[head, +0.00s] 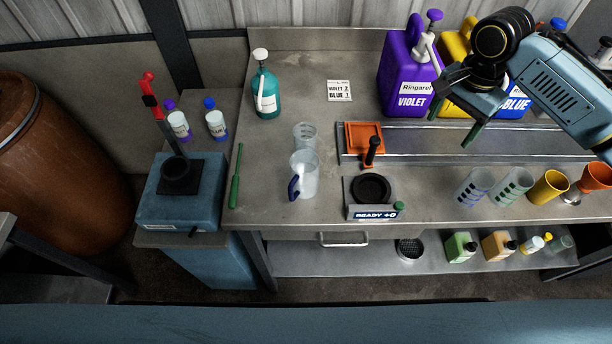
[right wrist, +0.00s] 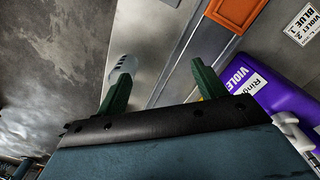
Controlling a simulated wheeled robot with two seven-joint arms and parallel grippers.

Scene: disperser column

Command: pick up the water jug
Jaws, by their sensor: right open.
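The water jug (head: 304,176) is a clear, pale vessel with a dark blue handle at its lower left. It stands upright on the grey workbench (head: 270,205), left of the READY scale. My right gripper (head: 453,121) is open and empty, above the back right of the bench in front of the violet and yellow containers, well right of the jug and apart from it. Its green fingers (right wrist: 165,85) are spread in the right wrist view, with a pale striped cup (right wrist: 122,70) partly behind one finger. I cannot make out the jug there. My left gripper is not in view.
A clear beaker (head: 305,136) stands just behind the jug. The scale (head: 371,192) is to its right and a green tool (head: 236,180) to its left. A teal pump bottle (head: 265,88) is farther back. Several cups line the right front edge near a cup (head: 473,187).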

